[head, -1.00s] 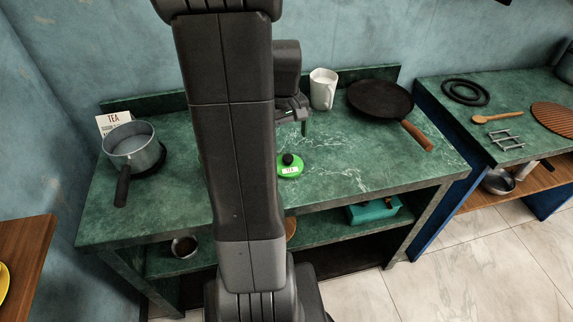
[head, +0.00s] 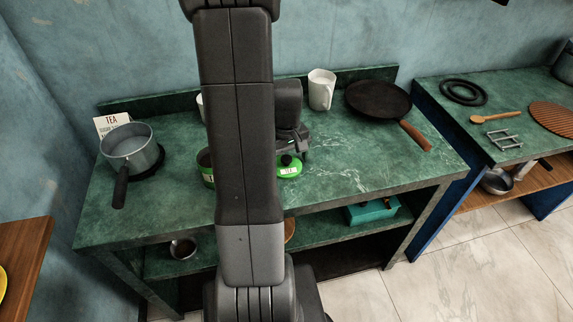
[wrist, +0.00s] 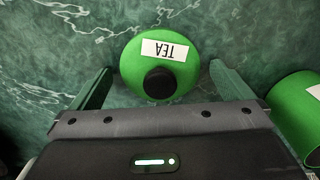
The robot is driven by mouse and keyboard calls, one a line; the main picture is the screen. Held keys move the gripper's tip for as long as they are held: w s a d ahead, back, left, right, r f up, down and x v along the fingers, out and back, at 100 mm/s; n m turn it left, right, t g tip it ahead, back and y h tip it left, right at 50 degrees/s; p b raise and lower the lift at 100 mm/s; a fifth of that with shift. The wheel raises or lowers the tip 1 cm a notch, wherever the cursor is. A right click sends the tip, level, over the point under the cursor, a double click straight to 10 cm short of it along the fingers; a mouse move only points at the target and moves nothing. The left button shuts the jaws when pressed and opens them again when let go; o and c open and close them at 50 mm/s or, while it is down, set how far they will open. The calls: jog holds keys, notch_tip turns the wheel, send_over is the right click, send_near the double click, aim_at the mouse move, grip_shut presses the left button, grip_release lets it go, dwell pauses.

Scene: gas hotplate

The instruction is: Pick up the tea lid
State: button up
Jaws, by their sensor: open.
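The tea lid is a green disc with a black knob and a white TEA label. In the head view the lid (head: 289,168) lies on the green marble counter, partly hidden by my gripper (head: 296,152). In the wrist view the lid (wrist: 183,50) sits between the two spread fingers of my gripper (wrist: 158,88), with its knob toward the palm. The gripper is open and holds nothing. A green canister (wrist: 302,112) shows at the right of the wrist view; in the head view the canister (head: 207,172) is mostly hidden behind my arm.
A pot (head: 130,147) stands at the left of the counter (head: 360,165). A white mug (head: 321,90) and a frying pan (head: 378,101) stand at the back right. The counter right of the lid is clear. A teal box (head: 372,210) sits on the lower shelf.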

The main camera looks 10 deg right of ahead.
jog(key=c, duration=1)
jog(key=shift+o, duration=0.2)
jog(key=shift+r, duration=0.1)
